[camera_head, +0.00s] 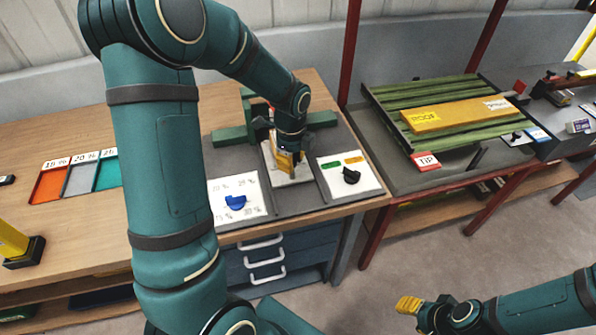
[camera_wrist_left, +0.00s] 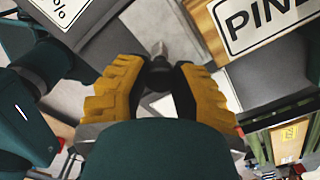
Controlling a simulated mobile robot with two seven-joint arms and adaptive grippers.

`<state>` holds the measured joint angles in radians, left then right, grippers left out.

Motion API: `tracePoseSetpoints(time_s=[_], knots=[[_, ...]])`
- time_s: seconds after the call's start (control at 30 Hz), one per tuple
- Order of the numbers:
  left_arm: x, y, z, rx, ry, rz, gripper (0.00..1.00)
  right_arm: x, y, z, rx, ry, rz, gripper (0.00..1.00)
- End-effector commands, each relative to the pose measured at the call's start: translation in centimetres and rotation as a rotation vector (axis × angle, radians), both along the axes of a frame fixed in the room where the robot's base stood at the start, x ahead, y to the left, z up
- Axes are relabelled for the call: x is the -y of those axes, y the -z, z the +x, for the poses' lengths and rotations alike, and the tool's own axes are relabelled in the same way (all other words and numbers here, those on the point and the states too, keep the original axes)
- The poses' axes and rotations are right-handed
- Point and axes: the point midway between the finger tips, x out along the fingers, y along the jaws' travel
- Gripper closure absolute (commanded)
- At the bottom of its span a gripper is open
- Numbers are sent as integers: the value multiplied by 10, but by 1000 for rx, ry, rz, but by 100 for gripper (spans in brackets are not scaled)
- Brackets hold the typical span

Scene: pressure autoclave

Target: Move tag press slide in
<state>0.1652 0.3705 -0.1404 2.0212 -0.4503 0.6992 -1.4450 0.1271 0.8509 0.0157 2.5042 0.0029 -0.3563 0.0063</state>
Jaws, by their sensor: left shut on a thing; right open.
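The tag press (camera_head: 232,134), with a green frame and grey base, stands on the wooden bench in the head view. My left gripper (camera_head: 291,168) points down in front of the press, over a pale plate (camera_head: 285,182) between two white panels. In the left wrist view my left gripper (camera_wrist_left: 156,72) has its yellow fingers closed on a small dark handle (camera_wrist_left: 158,62), probably the slide's. The fingers and wrist hide most of the slide, so its exact position cannot be told. My right gripper (camera_head: 408,305) is at the lower right, away from the bench, open and empty.
The white panels carry a blue knob (camera_head: 236,202) and a black knob (camera_head: 351,175). Percent-labelled trays (camera_head: 82,178) lie at the left. A board marked PINE shows in the wrist view (camera_wrist_left: 262,22). A green-slatted rack (camera_head: 450,100) stands at the right.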

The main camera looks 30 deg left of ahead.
Motion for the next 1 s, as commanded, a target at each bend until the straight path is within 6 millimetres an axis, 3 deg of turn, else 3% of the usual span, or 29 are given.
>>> tracePoseSetpoints(time_s=[0.37,0.4,0.5,0.83,1.0], knots=[[-7,1,6,4,1,1,100,0,-1,1,2,2,-1,53],[-7,1,6,4,1,1,66,0,-1,1,2,2,-1,53],[-7,1,6,3,0,1,39,0,-1,1,2,2,-1,53],[-6,-1,5,1,1,0,39,0,-2,1,2,2,0,53],[-6,-20,6,5,1,1,39,0,-2,1,2,2,0,53]])
